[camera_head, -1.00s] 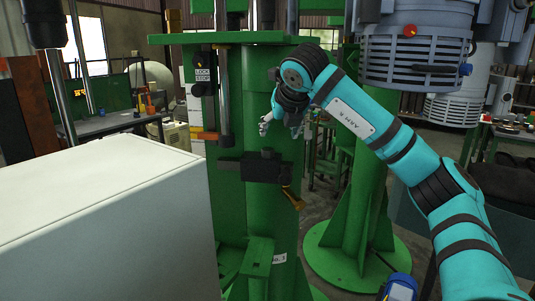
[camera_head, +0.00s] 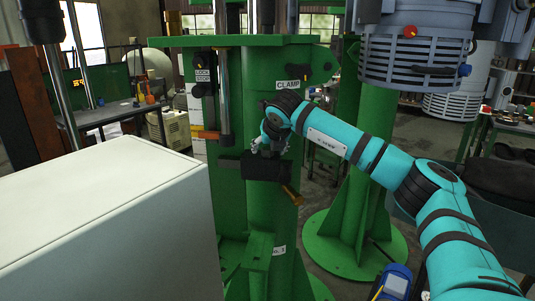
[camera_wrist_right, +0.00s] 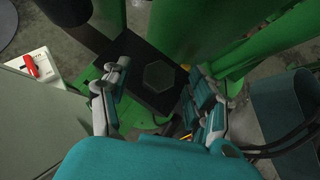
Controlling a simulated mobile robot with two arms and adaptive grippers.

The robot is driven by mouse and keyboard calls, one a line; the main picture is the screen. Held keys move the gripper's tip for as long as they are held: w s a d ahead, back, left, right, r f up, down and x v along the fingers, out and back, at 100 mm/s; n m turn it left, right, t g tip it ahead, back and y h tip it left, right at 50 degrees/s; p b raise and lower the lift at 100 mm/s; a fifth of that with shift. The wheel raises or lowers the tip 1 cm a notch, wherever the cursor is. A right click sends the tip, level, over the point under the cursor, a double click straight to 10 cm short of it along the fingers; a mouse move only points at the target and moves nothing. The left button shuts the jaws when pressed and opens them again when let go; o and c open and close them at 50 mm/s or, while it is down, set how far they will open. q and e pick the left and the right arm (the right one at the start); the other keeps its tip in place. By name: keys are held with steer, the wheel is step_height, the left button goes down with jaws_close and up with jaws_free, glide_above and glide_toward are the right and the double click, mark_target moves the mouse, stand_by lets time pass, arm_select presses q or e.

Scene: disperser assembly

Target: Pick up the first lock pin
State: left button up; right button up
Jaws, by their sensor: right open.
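A dark hexagonal head (camera_wrist_right: 159,75), which seems to be the first lock pin, sits on a black block (camera_wrist_right: 128,62) in the right wrist view. The block also shows on the green column in the head view (camera_head: 262,168). My right gripper (camera_wrist_right: 160,69) is open, with one finger on each side of the hexagonal head and visible room between them. In the head view my right gripper (camera_head: 268,149) is just above the block and hides the pin. My left gripper is not in view.
The green column (camera_head: 272,215) stands right behind the block. A brass-coloured handle (camera_head: 292,195) sticks out at the block's right end. A large white box (camera_head: 110,225) fills the lower left. CLAMP (camera_head: 292,85) and LOCK/STOP (camera_head: 202,77) labels are above.

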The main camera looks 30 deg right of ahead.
steer(key=c, duration=0.4)
jaws_close()
steer(key=shift+r, duration=0.1)
